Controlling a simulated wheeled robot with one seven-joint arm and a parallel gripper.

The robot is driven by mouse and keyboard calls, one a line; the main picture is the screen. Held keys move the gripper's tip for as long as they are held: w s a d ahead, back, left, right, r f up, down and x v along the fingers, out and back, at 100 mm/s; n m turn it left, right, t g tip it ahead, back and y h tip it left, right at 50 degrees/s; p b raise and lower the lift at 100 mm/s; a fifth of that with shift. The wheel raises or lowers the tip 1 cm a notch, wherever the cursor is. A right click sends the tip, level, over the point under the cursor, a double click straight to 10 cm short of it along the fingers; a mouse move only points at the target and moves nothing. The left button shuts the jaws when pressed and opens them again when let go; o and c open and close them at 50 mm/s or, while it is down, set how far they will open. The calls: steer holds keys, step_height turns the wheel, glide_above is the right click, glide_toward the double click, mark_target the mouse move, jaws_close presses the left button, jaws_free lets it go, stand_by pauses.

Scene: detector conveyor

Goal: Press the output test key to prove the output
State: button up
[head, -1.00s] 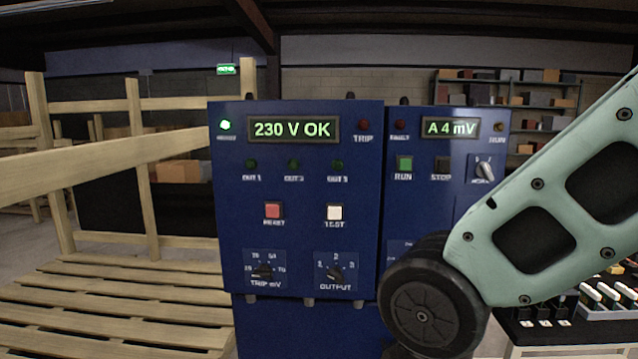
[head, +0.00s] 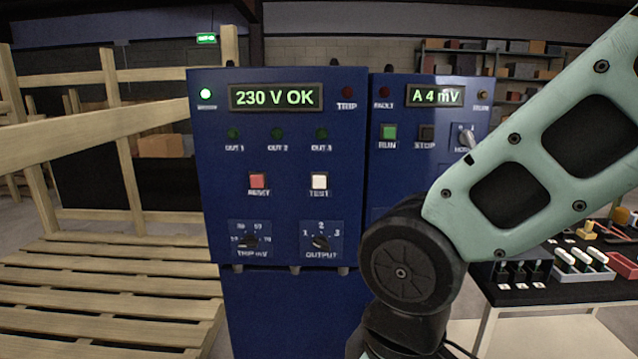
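The white TEST key (head: 319,181) sits on the left blue panel (head: 210,140), right of the red RESET key (head: 258,181). Below it is the OUTPUT knob (head: 321,242), marked 1, 2 and 3; I cannot tell exactly where it points. The display (head: 276,96) reads "230 V OK". The OUT 1, OUT 2 and OUT 3 lamps (head: 278,133) look dark green and unlit. The lamp at the top left (head: 205,94) glows green. My arm crosses the right side of the view, and its end with my gripper is out of the frame.
A second blue panel (head: 400,165) on the right reads "A 4 mV", with RUN and STOP keys. My arm hides its lower part. A wooden pallet (head: 110,300) and rails stand at the left. A black-topped table (head: 540,293) with small parts is at the right.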

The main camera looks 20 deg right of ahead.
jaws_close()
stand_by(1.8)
